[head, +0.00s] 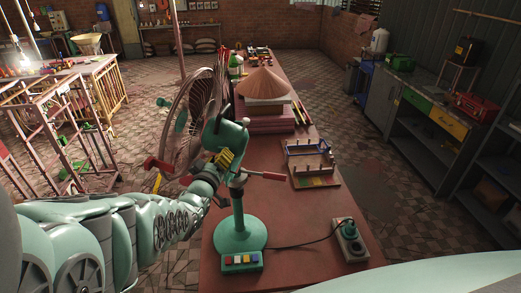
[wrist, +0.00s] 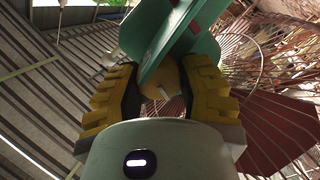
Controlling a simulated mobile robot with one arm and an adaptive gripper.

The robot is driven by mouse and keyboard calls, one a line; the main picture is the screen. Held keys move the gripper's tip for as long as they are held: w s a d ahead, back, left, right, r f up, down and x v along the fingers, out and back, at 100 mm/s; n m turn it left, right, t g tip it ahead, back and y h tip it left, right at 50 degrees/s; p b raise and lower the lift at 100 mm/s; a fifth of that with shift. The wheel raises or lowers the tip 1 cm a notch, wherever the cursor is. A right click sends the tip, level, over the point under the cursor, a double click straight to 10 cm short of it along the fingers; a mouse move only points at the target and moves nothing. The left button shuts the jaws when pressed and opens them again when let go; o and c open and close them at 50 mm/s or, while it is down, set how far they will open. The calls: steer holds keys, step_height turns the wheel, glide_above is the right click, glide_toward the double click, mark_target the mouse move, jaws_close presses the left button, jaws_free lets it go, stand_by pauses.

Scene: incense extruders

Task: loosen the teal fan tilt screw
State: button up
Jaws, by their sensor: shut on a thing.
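The teal fan (head: 238,235) stands upright on the red table, its round base near the front and its wire cage (head: 190,120) facing left. My gripper (head: 226,160) is at the fan's neck, just below the motor housing (head: 226,132). In the wrist view, my gripper (wrist: 160,82) has its yellow fingers closed around a small tan knob (wrist: 163,78), apparently the tilt screw, under the teal bracket (wrist: 172,45). The fingers hide the knob's sides, and its thread is not visible. In the head view, the knob is hidden behind my fingers.
A button panel (head: 242,262) sits at the front of the fan base. A cord runs to a power socket (head: 350,240) on the right. A wooden rack (head: 312,165) and a cone-shaped hat (head: 264,83) on stacked boxes stand farther back. Bare table (head: 290,215) lies right of the fan.

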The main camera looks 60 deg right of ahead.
steer(key=n+b, duration=0.1)
steer(key=n, duration=0.1)
steer(key=n+b, duration=0.2)
steer(key=shift+w+f+b, duration=0.1)
steer(key=shift+f+b, duration=0.2)
steer(key=shift+f, duration=0.1)
steer(key=shift+r+n+b, duration=0.1)
steer(key=shift+n+b, duration=0.9)
steer(key=shift+n, duration=0.7)
steer(key=shift+r, duration=0.1)
steer(key=o, duration=1.2)
steer(key=shift+a, duration=0.15)
steer(key=shift+v, duration=3.6)
